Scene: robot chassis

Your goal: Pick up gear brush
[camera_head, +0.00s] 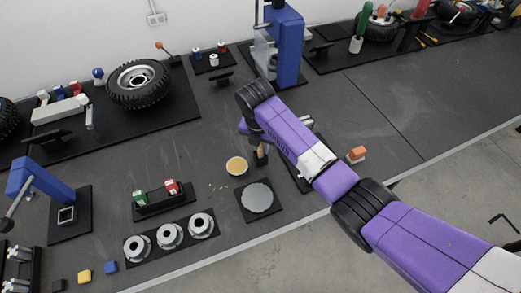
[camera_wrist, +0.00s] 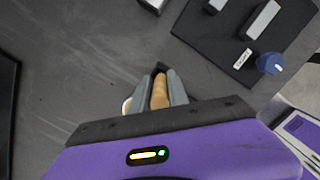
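The gear brush shows as a tan wooden handle (camera_wrist: 160,92) between my gripper's two grey fingers in the wrist view. My gripper (camera_wrist: 158,85) is closed in on the handle, with a finger against each side. In the head view the brush (camera_head: 261,153) shows as a small brown upright piece below my gripper (camera_head: 258,142), over the dark bench. My purple arm partly covers the gripper there. The brush's bristles are not clear, and whether it touches the bench I cannot tell.
A dish with yellowish content (camera_head: 237,166) stands just left of the brush, and a round grey disc (camera_head: 257,197) lies on a mat nearer the front edge. A blue press (camera_head: 287,45) stands behind. A labelled black mat (camera_wrist: 222,38) holds metal parts.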

